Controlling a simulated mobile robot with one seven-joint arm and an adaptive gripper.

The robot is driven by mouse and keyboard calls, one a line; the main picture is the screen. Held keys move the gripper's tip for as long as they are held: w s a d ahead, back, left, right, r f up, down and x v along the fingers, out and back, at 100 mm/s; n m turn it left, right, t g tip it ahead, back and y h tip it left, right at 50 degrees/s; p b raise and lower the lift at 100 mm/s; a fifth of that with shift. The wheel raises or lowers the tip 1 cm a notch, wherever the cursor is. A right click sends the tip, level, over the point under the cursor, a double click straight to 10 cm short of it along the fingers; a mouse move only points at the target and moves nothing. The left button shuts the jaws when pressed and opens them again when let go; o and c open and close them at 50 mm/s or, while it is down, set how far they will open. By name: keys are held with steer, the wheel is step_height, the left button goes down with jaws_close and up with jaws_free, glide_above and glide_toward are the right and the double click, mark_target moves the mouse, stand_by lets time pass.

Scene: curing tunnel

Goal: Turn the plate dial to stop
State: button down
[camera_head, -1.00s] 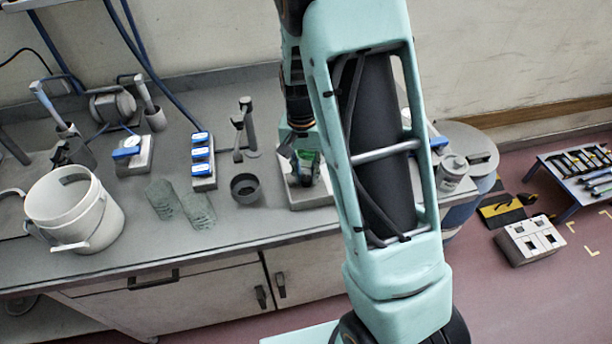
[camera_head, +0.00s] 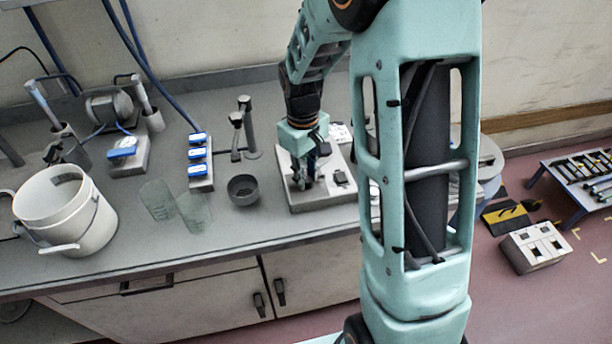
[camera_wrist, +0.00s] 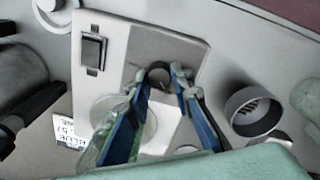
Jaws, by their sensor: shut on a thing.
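A pale control unit (camera_head: 325,203) stands on the grey bench. In the wrist view it shows as a light panel (camera_wrist: 113,30) with a dark rocker switch (camera_wrist: 94,50) and a pale round disc. The dark round dial (camera_wrist: 158,76) sits on a grey patch of this panel. My gripper (camera_wrist: 162,80) has its two blue-and-grey fingers on either side of the dial, shut on it. In the head view my gripper (camera_head: 303,182) reaches down onto the unit, and the dial is hidden there. I cannot read the dial's setting.
A dark cup (camera_head: 243,190) stands just left of the unit. Further left are a strip of blue switches (camera_head: 200,170), a blue-topped box (camera_head: 123,151) and a white bucket (camera_head: 80,222). A stand with upright posts (camera_head: 249,130) is behind the cup.

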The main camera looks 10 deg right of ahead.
mark_target(306, 181)
steer(key=n, duration=0.4)
steer(key=shift+r+n, duration=0.1)
steer(key=shift+n, duration=0.2)
steer(key=shift+n+p, duration=0.95)
steer(key=shift+n, duration=1.55)
steer(key=c, duration=1.7)
jaws_free()
steer(key=shift+y, duration=0.3)
steer(key=r, duration=1.2)
steer(key=shift+s, duration=0.35)
